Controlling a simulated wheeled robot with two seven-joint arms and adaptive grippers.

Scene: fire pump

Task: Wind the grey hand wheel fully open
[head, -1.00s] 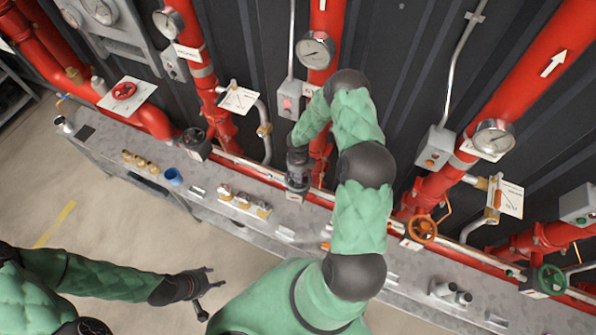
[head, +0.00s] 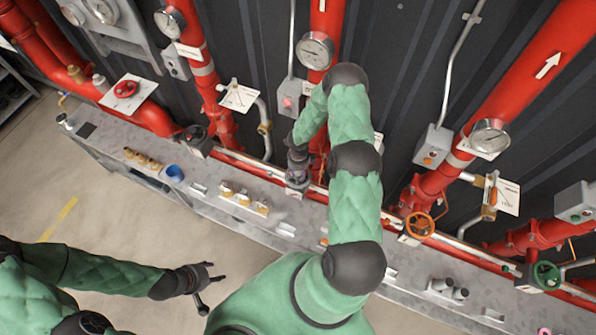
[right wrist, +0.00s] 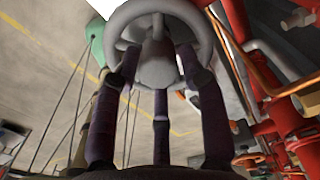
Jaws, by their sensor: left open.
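The grey hand wheel (right wrist: 158,45) shows in the upper middle of the right wrist view, with its round rim, spokes and hub. My right gripper (right wrist: 159,70) is at the wheel, with dark fingers to the left and right of the hub and one below it. The fingertips overlap the rim, but I cannot tell whether they press on it. In the head view my right gripper (head: 298,165) is beside the middle red pipe, over the bench's back edge, and the wheel is hidden there. My left gripper (head: 208,282) is open and empty over the floor in front of the bench.
An orange wheel (head: 419,225) and a green wheel (head: 546,275) stand to the right, and a red wheel (head: 126,89) to the left. Brass fittings (head: 243,197) and a blue cup (head: 174,173) are on the grey bench (head: 330,220). Red pipes line the wall.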

